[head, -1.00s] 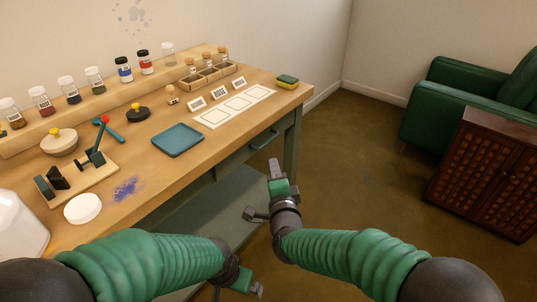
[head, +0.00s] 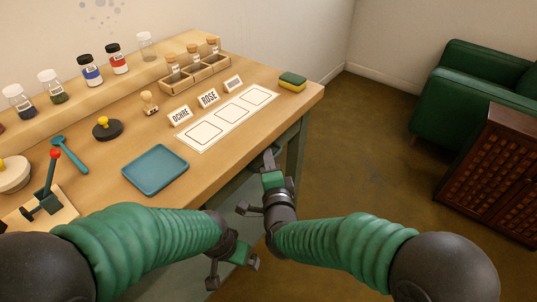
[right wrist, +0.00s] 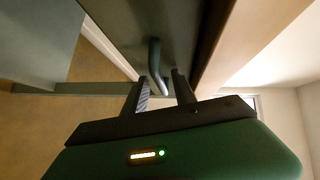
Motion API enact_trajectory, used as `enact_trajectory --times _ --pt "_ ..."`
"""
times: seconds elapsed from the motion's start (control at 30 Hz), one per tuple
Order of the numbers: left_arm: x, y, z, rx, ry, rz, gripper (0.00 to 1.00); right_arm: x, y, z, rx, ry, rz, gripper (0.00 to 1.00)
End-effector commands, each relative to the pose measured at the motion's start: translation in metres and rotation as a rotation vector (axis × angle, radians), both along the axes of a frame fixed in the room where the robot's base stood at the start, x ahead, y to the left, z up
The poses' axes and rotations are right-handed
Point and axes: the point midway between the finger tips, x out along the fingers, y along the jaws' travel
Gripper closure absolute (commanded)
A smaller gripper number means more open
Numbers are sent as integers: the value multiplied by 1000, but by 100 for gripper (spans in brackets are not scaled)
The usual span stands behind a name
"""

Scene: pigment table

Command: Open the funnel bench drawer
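The funnel bench (head: 222,150) is a wooden-topped table with a grey-green frame. Its drawer handle, a dark curved bar (right wrist: 155,62), shows in the right wrist view on the grey-green front under the wooden edge. My right gripper (head: 268,156) is at the bench's front, below the top's edge. In the right wrist view its two fingers (right wrist: 160,88) are apart, with the handle's near end at the gap between them; contact cannot be told. The drawer looks shut. In the head view my gripper and the bench top largely hide the handle.
On the bench are a teal tray (head: 155,169), label cards, a white three-square mat (head: 185,146), a sponge (head: 292,81), a vial rack (head: 196,75) and jars on a ledge. A bench leg (head: 297,150) stands right of my right gripper.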

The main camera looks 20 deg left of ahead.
Motion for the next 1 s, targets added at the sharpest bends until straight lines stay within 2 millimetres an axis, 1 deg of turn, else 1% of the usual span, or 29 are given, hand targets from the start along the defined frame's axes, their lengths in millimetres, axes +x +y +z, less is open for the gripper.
enact_trajectory --times 0.17,0.4,1.0 --pt "0 0 0 0 0 0 0 1 -1 0 2 1 -1 68" --pt "0 0 0 0 0 0 0 1 0 -1 -1 2 0 99" --pt "0 0 0 0 0 0 0 0 2 -3 -3 7 5 100"
